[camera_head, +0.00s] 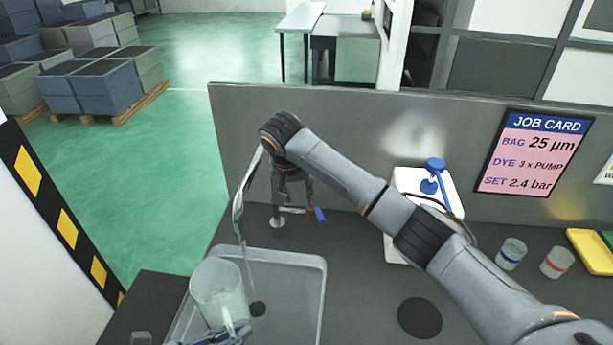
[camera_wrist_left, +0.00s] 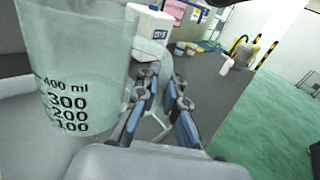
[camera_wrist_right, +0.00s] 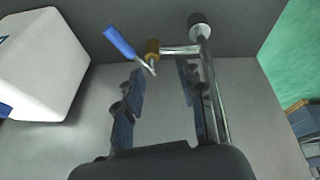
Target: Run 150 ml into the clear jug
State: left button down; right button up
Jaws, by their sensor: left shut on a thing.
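The clear jug (camera_head: 214,287) is over the left part of the sink (camera_head: 305,318). Its marks from 100 to 400 ml face the left wrist view (camera_wrist_left: 65,75); I see no clear water level. My left gripper (camera_head: 226,332) is shut on the jug's handle. The metal tap (camera_head: 239,215) arches over the sink. A thin pale line drops from its spout toward the drain, beside the jug; I cannot tell whether it is water. My right gripper (camera_wrist_right: 163,75) is open around the space near the tap's blue lever (camera_wrist_right: 121,42), apart from it. The lever also shows in the head view (camera_head: 319,215).
A white dispenser with a blue pump (camera_head: 434,178) stands behind my right arm. Two small banded cups (camera_head: 511,254) (camera_head: 557,262) and a yellow tray (camera_head: 590,251) are at the right. A grey panel (camera_head: 340,135) with a job card (camera_head: 533,153) closes the back of the counter.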

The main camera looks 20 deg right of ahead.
jog(key=s+d+r+n+g, duration=0.1)
jog(key=s+r+g, duration=0.2)
jog(key=r, duration=0.4)
jog(key=shift+s+d+r+g, duration=0.15)
jog(key=shift+s+r+g, duration=0.05)
jog(key=shift+s+g, duration=0.15)
